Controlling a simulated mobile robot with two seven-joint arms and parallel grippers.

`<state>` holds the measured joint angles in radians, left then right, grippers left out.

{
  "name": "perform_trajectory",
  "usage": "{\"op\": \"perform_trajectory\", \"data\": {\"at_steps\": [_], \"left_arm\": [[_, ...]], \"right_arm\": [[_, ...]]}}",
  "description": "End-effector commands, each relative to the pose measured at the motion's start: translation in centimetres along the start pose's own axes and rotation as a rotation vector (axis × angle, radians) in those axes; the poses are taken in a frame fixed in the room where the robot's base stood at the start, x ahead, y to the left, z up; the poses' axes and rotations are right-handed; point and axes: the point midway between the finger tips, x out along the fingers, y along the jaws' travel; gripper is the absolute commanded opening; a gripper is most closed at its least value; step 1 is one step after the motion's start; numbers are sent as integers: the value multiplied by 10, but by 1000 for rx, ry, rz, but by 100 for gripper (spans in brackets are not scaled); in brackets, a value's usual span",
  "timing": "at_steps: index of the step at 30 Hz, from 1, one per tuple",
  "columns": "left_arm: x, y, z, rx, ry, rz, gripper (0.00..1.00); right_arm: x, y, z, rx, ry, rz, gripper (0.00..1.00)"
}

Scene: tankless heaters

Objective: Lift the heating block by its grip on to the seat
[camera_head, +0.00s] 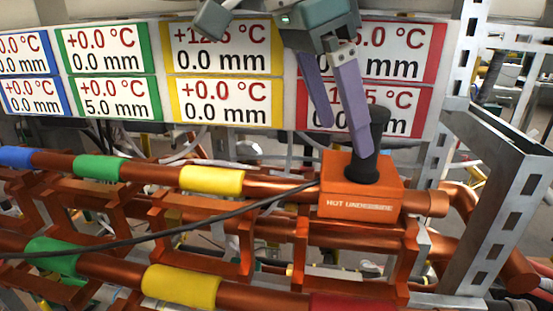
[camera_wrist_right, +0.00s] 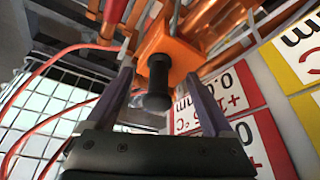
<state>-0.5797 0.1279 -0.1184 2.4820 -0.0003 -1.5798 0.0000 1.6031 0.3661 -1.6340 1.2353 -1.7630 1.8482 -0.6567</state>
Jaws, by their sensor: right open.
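The heating block (camera_head: 360,203) is an orange box marked "HOT UNDERSIDE". It sits on the right part of the upper copper pipe. Its black upright grip (camera_head: 377,143) rises from the top. My right gripper (camera_head: 341,138) comes down from above with its two purple fingers apart, close to the grip. In the right wrist view, the block (camera_wrist_right: 170,40) is ahead, and the grip (camera_wrist_right: 157,85) points towards the camera between the open fingers (camera_wrist_right: 158,80), with gaps on both sides. Which part is the seat I cannot tell. My left gripper does not show.
Colour-banded copper pipes cross the rack, with a yellow band (camera_head: 212,180) left of the block and a red band (camera_head: 352,303) below it. A dark cable (camera_head: 180,232) runs to the block. Display panels (camera_head: 222,75) stand behind. A metal post (camera_head: 510,215) stands right.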

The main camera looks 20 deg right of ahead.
Motion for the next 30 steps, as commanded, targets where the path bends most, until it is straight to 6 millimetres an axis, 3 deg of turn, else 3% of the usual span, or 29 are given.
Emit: {"op": "perform_trajectory", "data": {"at_steps": [3,9,18,25,30], "left_arm": [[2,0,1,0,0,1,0],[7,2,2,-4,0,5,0],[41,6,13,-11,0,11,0],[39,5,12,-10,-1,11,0],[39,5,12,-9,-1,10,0]], "right_arm": [[7,0,-16,0,-1,0,86],[15,0,-22,-2,-1,1,86],[60,0,-20,-2,-1,1,86],[60,0,-22,-3,-1,0,86],[60,0,-22,-3,-1,0,69]]}}
